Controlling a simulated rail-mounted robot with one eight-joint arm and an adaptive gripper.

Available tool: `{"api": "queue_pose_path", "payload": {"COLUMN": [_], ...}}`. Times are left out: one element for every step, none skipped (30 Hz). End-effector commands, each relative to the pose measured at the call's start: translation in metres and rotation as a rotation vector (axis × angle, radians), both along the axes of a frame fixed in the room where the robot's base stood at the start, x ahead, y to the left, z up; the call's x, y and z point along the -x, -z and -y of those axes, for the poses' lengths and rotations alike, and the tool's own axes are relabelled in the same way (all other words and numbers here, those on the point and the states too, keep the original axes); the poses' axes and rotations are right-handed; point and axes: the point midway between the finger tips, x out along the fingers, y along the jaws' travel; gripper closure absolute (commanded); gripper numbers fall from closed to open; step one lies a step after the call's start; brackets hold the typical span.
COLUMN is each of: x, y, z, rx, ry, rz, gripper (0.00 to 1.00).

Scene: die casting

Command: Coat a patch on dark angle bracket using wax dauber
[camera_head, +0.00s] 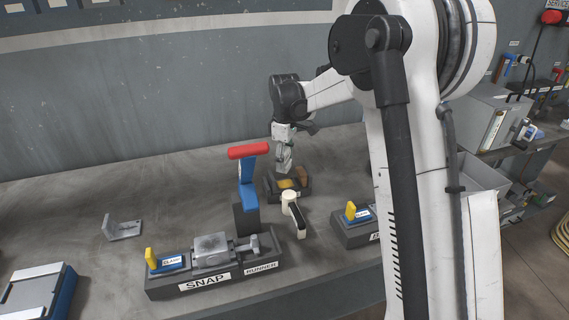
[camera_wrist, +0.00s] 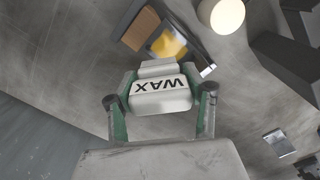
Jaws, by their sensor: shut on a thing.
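My gripper (camera_head: 285,157) is above the back of the bench and points down; it also shows in the wrist view (camera_wrist: 160,108). Its two green-padded fingers are shut on the pale block of the wax dauber (camera_wrist: 160,95), which is labelled WAX. The dauber's lower end is partly hidden by this block in the wrist view. Just beyond it is a dark tray (camera_head: 271,193) with a yellow wax pad (camera_head: 287,184) and a brown block (camera_head: 302,174). Whether the dauber touches the pad is unclear. A grey angle bracket (camera_head: 122,229) lies on the bench at the left, apart from the gripper.
A fixture labelled SNAP and RUNNER (camera_head: 213,278) stands in front, with a red-handled blue lever (camera_head: 247,170) behind it. Another yellow-tabbed fixture (camera_head: 352,232) is at the right. Bench space around the bracket is clear.

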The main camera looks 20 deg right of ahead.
Motion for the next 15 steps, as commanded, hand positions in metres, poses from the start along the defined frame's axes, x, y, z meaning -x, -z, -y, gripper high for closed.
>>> {"api": "queue_pose_path", "payload": {"x": [0.0000, -0.0001, -0.0001, -0.0002, -0.0002, -0.0002, -0.0002, -0.0002, -0.0002, -0.0001, -0.0001, -0.0001, -0.0001, -0.0001, -0.0001], "y": [-0.0066, -0.0090, -0.0116, -0.0131, -0.0140, -0.0145, -0.0145, -0.0142, -0.0139, -0.0138, -0.0137, -0.0136, -0.0137, -0.0139, -0.0147], "z": [0.0000, 0.0001, 0.0000, 0.0000, 0.0000, 0.0000, 0.0000, 0.0000, 0.0000, 0.0000, 0.0000, 0.0000, 0.0000, 0.0000, 0.0001], "rx": [0.000, 0.000, 0.000, 0.000, 0.000, 0.000, 0.000, 0.000, 0.000, 0.000, 0.000, 0.000, 0.000, 0.000, 0.000], "ry": [0.000, 0.000, 0.000, 0.000, 0.000, 0.000, 0.000, 0.000, 0.000, 0.000, 0.000, 0.000, 0.000, 0.000, 0.000], "rz": [0.000, 0.000, 0.000, 0.000, 0.000, 0.000, 0.000, 0.000, 0.000, 0.000, 0.000, 0.000, 0.000, 0.000, 0.000], "gripper": [0.75, 0.75, 0.75, 0.75, 0.75, 0.75, 0.75, 0.75, 0.75, 0.75, 0.75, 0.75, 0.75, 0.75, 0.75]}}
